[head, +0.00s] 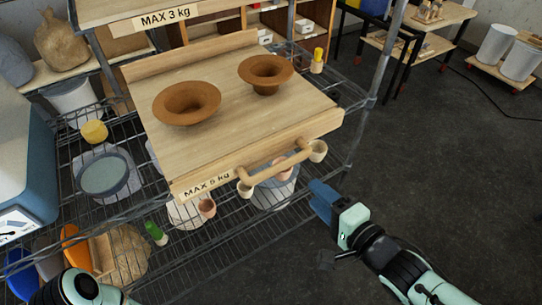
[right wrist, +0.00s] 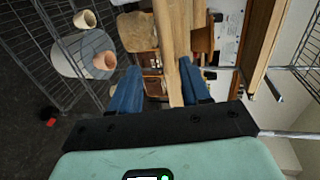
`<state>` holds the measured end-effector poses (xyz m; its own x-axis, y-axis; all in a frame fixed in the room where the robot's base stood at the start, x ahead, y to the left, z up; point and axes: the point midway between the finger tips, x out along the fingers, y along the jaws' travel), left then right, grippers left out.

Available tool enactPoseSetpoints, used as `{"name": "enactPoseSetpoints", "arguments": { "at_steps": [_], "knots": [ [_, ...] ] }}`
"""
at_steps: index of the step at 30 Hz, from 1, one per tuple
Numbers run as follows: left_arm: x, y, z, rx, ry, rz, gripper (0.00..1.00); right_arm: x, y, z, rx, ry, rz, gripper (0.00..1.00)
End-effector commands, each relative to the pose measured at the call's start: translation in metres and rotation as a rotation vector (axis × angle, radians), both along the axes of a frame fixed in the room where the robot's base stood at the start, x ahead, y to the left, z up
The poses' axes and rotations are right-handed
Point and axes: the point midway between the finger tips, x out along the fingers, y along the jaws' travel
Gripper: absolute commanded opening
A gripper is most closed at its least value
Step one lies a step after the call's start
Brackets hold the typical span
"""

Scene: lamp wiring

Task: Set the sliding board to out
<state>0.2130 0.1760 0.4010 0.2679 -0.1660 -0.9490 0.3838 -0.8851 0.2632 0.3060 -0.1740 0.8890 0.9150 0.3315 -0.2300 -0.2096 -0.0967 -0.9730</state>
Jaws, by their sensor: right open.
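The sliding board (head: 225,125) is a pale wooden board labelled "MAX 5 kg", sticking out well forward of the upper "MAX 3 kg" board in the head view. A round wooden bar handle (head: 272,166) runs along its front edge. Two brown flared pots, one at the left (head: 187,103) and one at the right (head: 266,74), stand on it. My right gripper (head: 322,199) is open, to the right of and below the handle, apart from it in the head view. In the right wrist view its blue fingers (right wrist: 158,85) have wood between them in the picture; depth is unclear.
The wire rack (head: 235,235) has a metal post (head: 373,85) right of the board. Small cups and a grey basin (head: 104,175) sit on the lower wire shelf. A blue machine (head: 28,140) stands at the left. The floor (head: 440,190) at the right is clear.

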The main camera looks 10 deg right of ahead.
Motion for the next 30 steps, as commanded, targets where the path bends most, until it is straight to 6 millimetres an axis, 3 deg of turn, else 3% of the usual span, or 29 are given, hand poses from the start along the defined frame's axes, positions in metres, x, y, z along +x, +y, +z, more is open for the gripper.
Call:
{"name": "enactPoseSetpoints", "arguments": {
  "at_steps": [5,11,16,21,30],
  "knots": [
    [-0.002,-0.001,0.001,-0.003,0.004,-0.002,0.43,-0.002,0.001,0.008,0.025,-0.018,-0.001,0.47],
    [-0.025,-0.014,0.021,-0.034,0.063,-0.027,0.43,0.009,0.007,0.008,0.025,-0.010,0.005,0.47],
    [-0.053,-0.028,0.042,-0.070,0.137,-0.057,0.43,0.022,0.008,0.004,0.027,-0.011,-0.005,0.47],
    [-0.062,-0.032,0.045,-0.081,0.162,-0.067,0.43,0.047,0.018,-0.004,0.026,-0.014,-0.002,0.47],
    [-0.037,-0.020,0.023,-0.050,0.099,-0.040,0.43,0.101,0.037,-0.019,0.026,-0.016,-0.003,0.47]
  ]
}}
